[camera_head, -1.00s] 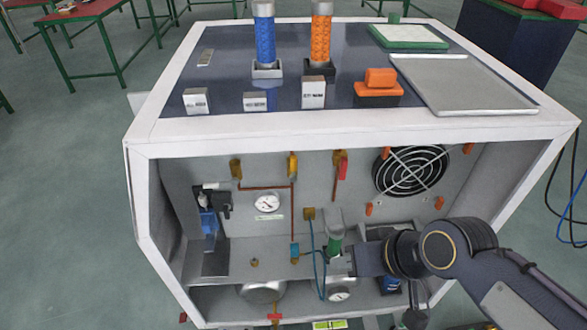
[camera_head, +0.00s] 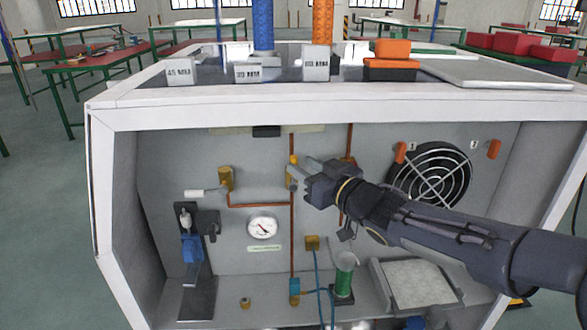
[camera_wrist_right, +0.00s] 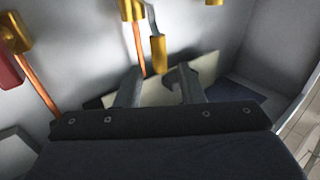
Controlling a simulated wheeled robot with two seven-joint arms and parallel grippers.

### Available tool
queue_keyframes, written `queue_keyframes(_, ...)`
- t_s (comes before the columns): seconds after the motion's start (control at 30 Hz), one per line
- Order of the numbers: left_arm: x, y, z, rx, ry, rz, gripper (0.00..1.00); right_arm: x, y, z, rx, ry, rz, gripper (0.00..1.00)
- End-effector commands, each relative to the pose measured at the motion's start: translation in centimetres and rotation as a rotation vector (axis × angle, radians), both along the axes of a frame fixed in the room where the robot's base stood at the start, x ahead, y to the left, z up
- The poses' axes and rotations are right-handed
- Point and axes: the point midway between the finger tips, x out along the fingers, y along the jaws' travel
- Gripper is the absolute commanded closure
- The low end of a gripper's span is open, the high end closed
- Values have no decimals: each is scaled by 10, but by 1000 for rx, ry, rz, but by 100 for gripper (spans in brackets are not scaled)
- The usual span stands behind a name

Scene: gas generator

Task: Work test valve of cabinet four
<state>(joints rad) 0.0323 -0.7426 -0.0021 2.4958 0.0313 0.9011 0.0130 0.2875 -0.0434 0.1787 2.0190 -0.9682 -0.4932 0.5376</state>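The open-fronted white cabinet (camera_head: 290,108) holds gold valves on its back panel. The left valve (camera_head: 225,178) has a whitish lever pointing left. The middle valve (camera_head: 291,179) sits on a copper pipe, partly hidden by my right gripper (camera_head: 301,173). In the right wrist view, a gold valve (camera_wrist_right: 132,8) has a grey lever with a yellow grip (camera_wrist_right: 158,54), just ahead of and between the open fingers (camera_wrist_right: 156,80). No contact is clear. A red grip (camera_wrist_right: 9,76) shows at the left there. The right valve is mostly hidden behind my gripper. My left gripper is out of view.
A dial gauge (camera_head: 262,227) and a blue device (camera_head: 192,246) are left of my arm. A green cylinder (camera_head: 344,273) stands below it. Blue and orange columns (camera_head: 323,30) stand on top.

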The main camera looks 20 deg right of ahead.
Motion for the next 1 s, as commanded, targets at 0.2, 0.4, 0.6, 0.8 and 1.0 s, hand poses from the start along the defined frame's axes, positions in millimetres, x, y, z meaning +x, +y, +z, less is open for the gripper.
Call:
queue_keyframes(0.2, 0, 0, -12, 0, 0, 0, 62, 31, 11, -2, 0, 0, 1, 65)
queue_keyframes(0.4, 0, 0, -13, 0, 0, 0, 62, 41, 13, -1, 0, 1, -1, 65)
queue_keyframes(0.6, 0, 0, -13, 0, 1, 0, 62, 42, 13, 0, 0, 1, -2, 65)
queue_keyframes(0.8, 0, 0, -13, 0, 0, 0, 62, 41, 13, 0, 0, 1, -2, 89)
queue_keyframes(1.0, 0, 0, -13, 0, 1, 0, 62, 41, 13, 0, 0, 1, -2, 100)
